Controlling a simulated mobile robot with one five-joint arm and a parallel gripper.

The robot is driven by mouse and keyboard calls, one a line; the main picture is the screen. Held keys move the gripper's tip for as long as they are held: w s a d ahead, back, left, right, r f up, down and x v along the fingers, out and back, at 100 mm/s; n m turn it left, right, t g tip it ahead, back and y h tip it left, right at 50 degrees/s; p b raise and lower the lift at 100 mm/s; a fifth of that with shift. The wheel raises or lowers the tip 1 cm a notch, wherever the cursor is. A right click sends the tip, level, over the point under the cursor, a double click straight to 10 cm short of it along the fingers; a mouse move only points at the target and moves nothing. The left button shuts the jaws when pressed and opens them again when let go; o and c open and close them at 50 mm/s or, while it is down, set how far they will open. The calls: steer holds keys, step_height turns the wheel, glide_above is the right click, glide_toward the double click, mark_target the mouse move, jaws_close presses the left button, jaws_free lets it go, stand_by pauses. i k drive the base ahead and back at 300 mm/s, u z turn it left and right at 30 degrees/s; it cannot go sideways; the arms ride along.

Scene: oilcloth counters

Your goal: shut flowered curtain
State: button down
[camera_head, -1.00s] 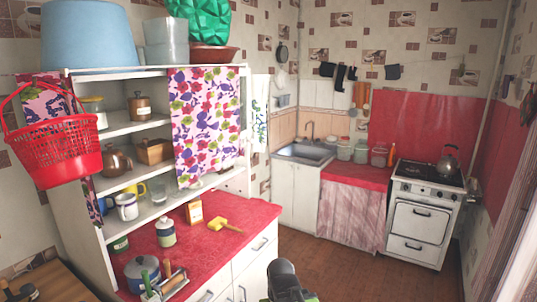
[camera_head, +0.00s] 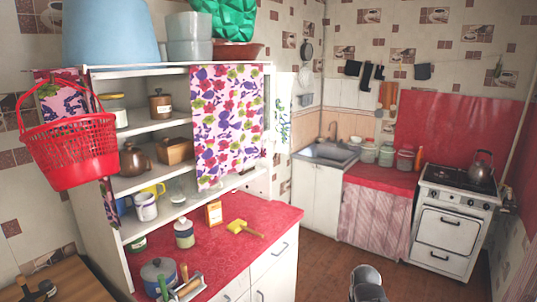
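The flowered curtain (camera_head: 228,125) is white with pink, red, purple and green flowers. It hangs from the top edge of the white open shelf unit, over its right part. A second flowered piece (camera_head: 58,98) hangs at the left end, mostly hidden behind a red basket. Between the two pieces the shelves are uncovered, showing jars, a brown pot and mugs. A dark grey rounded part of my arm (camera_head: 368,284) shows at the bottom edge, well right of the curtain and apart from it. No gripper fingers show.
The red basket (camera_head: 72,150) hangs at the unit's left front. Brown floor (camera_head: 325,262) is clear right of the cabinet. A stove (camera_head: 452,225) stands far right.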

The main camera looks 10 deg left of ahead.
mark_target(227, 100)
steer(key=i, duration=0.8)
steer(key=u, duration=3.25)
steer(key=i, duration=0.1)
steer(key=z, duration=1.9)
